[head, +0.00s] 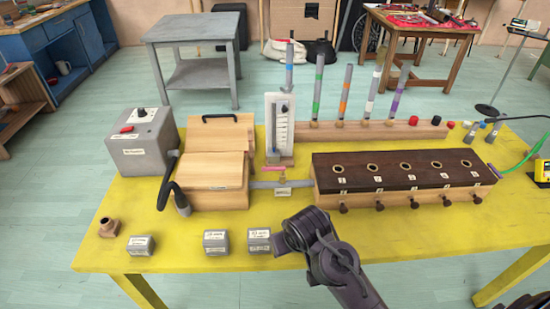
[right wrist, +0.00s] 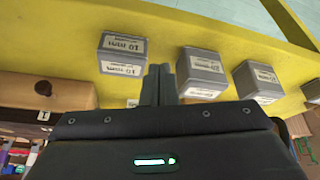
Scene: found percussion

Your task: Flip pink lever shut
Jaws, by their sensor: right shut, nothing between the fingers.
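The pink lever (head: 274,168) sits on a small brass-coloured valve (head: 282,179) in the grey pipe (head: 263,185) between the light wooden box and the long dark-topped box. It looks roughly level, nearly parallel to the pipe. My right gripper (head: 290,238) is in front of the valve, toward the near table edge, and apart from the lever. In the right wrist view its fingers (right wrist: 160,86) are shut together with nothing between them. The lever does not show in that view. My left gripper is not in view.
Small grey blocks (head: 215,242) with labels stand along the near edge of the yellow table (head: 190,262). The long box (head: 400,172) has several front knobs. A white gauge panel (head: 279,125) rises behind the lever. A grey control box (head: 143,142) stands left.

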